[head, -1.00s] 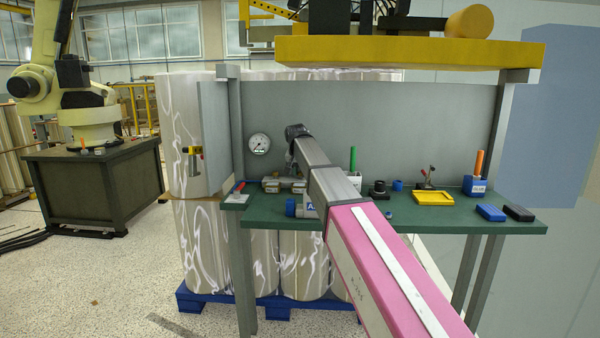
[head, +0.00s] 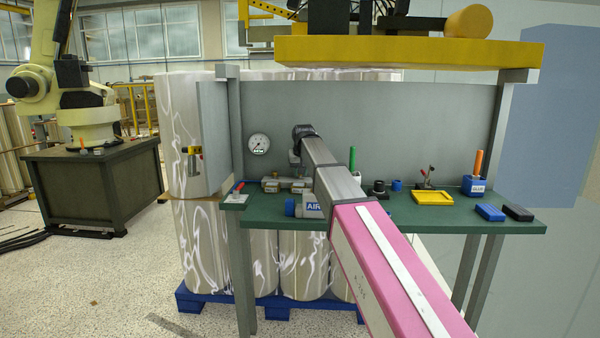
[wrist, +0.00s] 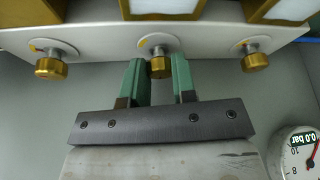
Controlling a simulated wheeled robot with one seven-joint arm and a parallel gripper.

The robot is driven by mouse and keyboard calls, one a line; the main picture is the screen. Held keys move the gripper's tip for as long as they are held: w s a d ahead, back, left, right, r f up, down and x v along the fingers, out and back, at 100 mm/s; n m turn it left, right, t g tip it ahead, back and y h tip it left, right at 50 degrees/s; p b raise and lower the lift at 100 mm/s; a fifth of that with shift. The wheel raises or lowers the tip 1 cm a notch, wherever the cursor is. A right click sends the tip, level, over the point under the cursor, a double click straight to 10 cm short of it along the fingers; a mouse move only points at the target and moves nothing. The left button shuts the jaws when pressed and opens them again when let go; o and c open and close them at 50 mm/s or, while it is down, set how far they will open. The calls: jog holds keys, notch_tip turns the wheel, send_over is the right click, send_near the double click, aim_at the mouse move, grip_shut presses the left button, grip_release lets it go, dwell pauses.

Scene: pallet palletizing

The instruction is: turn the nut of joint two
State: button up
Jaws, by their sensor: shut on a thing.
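Three brass nuts sit in a row on pale fittings along a light manifold in the wrist view: the left nut (wrist: 51,68), the middle nut (wrist: 160,67) and the right nut (wrist: 255,62). Each fitting has a white disc with a small yellow mark behind it. My gripper (wrist: 159,77) has its two green fingers on either side of the middle nut and is shut on it. In the head view the manifold (head: 288,184) lies on the green bench, partly behind my arm. The gripper's fingertips are too small to make out there.
A pressure gauge (head: 259,144) is on the grey back panel; in the wrist view its face (wrist: 302,155) reads 0.0 bar. The green bench (head: 420,217) also carries a yellow tray (head: 433,198), a blue bin (head: 475,186) and blue and black blocks. A yellow beam (head: 410,53) hangs above.

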jog(key=o, duration=0.9)
jog(key=shift+r, duration=0.15)
jog(key=v, duration=1)
jog(key=shift+s+r, duration=0.2)
jog(key=shift+r, duration=0.05)
